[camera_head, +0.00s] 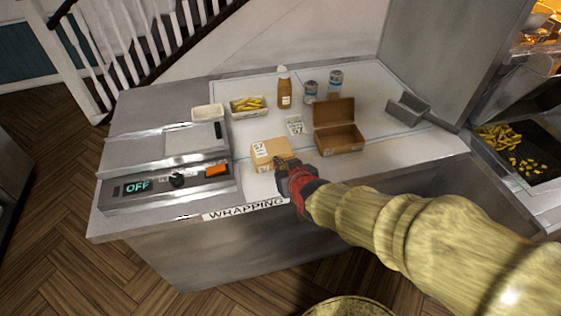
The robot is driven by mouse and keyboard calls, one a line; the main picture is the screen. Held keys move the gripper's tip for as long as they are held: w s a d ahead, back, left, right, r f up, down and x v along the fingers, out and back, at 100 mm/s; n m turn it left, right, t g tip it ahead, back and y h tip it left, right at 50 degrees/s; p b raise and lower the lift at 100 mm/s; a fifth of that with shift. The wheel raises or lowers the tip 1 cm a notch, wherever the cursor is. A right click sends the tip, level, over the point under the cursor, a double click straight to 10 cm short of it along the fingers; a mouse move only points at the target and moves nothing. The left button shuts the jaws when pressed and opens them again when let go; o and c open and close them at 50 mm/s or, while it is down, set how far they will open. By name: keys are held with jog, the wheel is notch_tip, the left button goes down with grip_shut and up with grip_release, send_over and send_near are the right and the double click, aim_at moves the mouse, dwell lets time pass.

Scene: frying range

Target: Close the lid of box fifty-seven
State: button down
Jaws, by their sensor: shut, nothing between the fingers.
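A cardboard box (268,150) with white labels that seem to read 57 sits near the front of the wrapping counter. Its lid looks down flat, though its right front corner is hidden by my gripper. My gripper (281,163) is shut and empty at that corner; I cannot tell whether it touches the box. A second brown box (341,139) stands to the right with its lid (334,111) upright; its front label is too small to read. A white card (295,125) that seems to read 57 is between and behind the boxes.
A wrapping machine (165,187) marked OFF fills the counter's left. Behind are a tray of fries (249,106), an empty pale tray (208,112), a brown bottle (285,92) and two cans (335,84). A metal scoop (409,107) lies right. The counter's right front is clear.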

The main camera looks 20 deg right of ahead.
jog(key=shift+s+f, duration=0.1)
jog(key=shift+f, duration=0.3)
dwell(0.4)
